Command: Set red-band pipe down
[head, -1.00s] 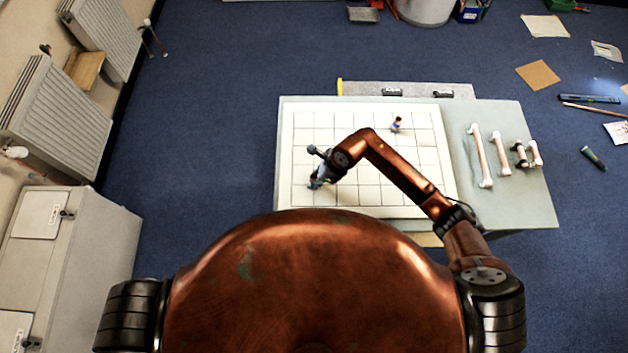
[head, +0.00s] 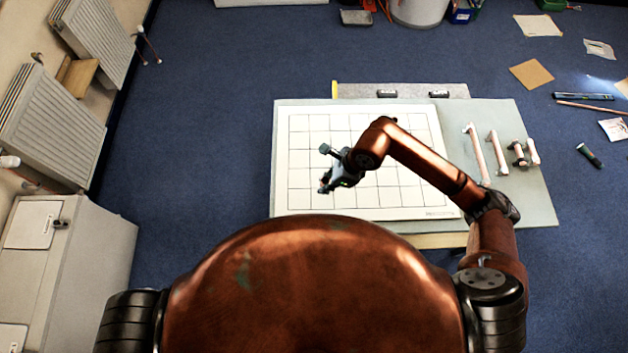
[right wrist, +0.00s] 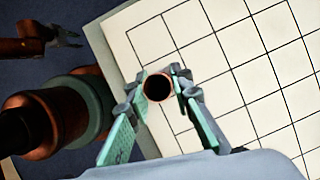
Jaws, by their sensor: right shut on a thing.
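My right gripper (head: 325,187) is low over the front left part of the white gridded board (head: 305,205). In the right wrist view its two fingers (right wrist: 158,92) are closed around a copper pipe (right wrist: 158,87), whose round open end faces the camera. The pipe is seen end-on; I cannot make out a red band or whether its foot touches the board (right wrist: 225,75). In the head view the pipe is mostly hidden by the gripper. My left gripper (right wrist: 68,37) shows small at the top left of the right wrist view, away from the pipe; its opening is unclear.
Several white-and-copper pipe pieces (head: 475,150) lie on the grey table (head: 535,205), right of the board. A grey strip (head: 410,91) with dark parts lies along the back edge. My right arm crosses the board's right half. The board's left and back squares look clear.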

